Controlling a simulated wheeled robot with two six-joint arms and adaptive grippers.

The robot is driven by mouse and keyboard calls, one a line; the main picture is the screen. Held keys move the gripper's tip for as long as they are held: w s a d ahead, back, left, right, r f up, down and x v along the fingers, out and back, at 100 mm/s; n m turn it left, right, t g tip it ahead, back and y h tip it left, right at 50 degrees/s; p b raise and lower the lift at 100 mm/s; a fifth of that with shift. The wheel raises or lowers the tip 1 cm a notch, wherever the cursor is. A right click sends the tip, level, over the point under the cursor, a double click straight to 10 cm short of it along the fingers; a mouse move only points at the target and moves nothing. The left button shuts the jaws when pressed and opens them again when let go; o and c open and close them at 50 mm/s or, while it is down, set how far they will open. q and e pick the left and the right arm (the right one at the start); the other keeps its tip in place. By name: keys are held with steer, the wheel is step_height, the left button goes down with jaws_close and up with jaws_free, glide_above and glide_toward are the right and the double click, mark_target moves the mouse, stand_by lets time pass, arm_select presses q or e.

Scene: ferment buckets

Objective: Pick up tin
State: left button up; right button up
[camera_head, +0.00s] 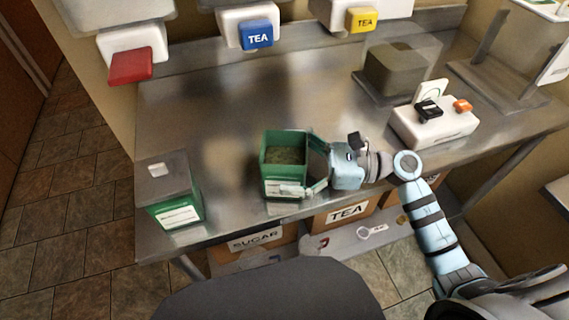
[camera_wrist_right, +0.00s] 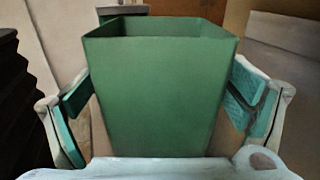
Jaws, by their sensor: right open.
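An open green tin (camera_head: 284,178) stands upright on the metal counter, near its front edge, with dark loose contents showing inside. My right gripper (camera_head: 312,170) reaches it from the right, with its fingers open around the tin. In the right wrist view, the green tin (camera_wrist_right: 160,95) stands between the two spread fingers. Small gaps seem to show beside its walls, and contact is hard to judge. A second green tin (camera_head: 178,214) with a grey top stands at the counter's left end. My left gripper is not in view.
White dispensers with red (camera_head: 130,66), blue (camera_head: 257,35) and yellow (camera_head: 361,19) parts hang above the back of the counter (camera_head: 215,130). A white scale-like device (camera_head: 432,127) and a grey block (camera_head: 395,70) stand at right. Boxes sit on the shelf below.

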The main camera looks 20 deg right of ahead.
steer(key=shift+w+a, duration=0.15)
steer(key=shift+a, duration=0.45)
steer(key=shift+d, duration=0.15)
steer(key=c, duration=1.2)
steer(key=shift+c, duration=1.2)
